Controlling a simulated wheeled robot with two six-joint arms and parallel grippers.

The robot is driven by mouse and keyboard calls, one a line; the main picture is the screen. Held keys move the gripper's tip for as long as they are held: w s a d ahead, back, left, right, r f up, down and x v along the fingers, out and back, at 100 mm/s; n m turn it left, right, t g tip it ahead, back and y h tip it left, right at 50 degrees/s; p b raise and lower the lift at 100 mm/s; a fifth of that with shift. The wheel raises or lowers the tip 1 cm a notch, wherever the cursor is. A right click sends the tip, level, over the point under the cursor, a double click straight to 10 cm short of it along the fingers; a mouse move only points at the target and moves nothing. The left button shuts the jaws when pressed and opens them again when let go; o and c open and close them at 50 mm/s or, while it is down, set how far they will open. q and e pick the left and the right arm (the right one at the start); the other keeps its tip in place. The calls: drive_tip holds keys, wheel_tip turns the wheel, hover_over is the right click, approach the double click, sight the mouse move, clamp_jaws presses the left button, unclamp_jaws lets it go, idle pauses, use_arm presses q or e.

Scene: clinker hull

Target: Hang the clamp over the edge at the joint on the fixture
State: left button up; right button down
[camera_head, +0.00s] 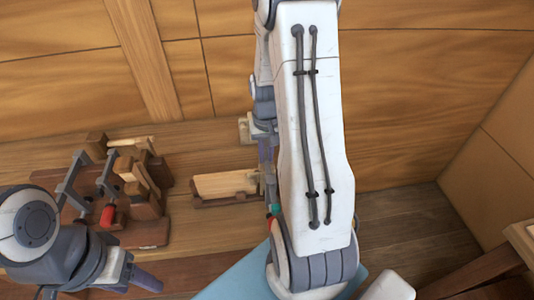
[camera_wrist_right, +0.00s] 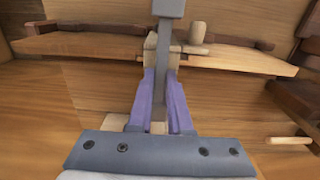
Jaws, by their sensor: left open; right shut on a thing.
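My right gripper (camera_head: 266,160) is largely covered by my own white arm link in the head view. In the right wrist view its two purple fingers (camera_wrist_right: 160,100) are shut on the grey bar of a clamp (camera_wrist_right: 178,60), whose blocky end points up the picture. In the head view only a narrow grey part of the clamp (camera_head: 269,182) shows beside the arm. A dark wooden fixture with a pale board (camera_head: 225,184) lies on the bench just left of it; any contact is hidden. My left gripper (camera_head: 140,280) is open and empty at the lower left.
A dark wooden stand (camera_head: 148,232) with grey clamp-like bars, wooden blocks and a red part (camera_head: 107,215) is on the bench at left. Small green and red pieces (camera_head: 275,209) show beside my right arm. A wooden wall closes the back. A light blue surface (camera_head: 240,278) lies below.

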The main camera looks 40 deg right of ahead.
drive_tip(key=shift+s+a, duration=0.25)
drive_tip(key=shift+s, duration=0.15)
drive_tip(key=c, duration=0.8)
unclamp_jaws()
drive_tip(key=shift+o, duration=0.2)
wheel_tip(320, 180, up, 10)
drive_tip(key=b, duration=0.1)
drive_tip(key=shift+r, duration=0.25)
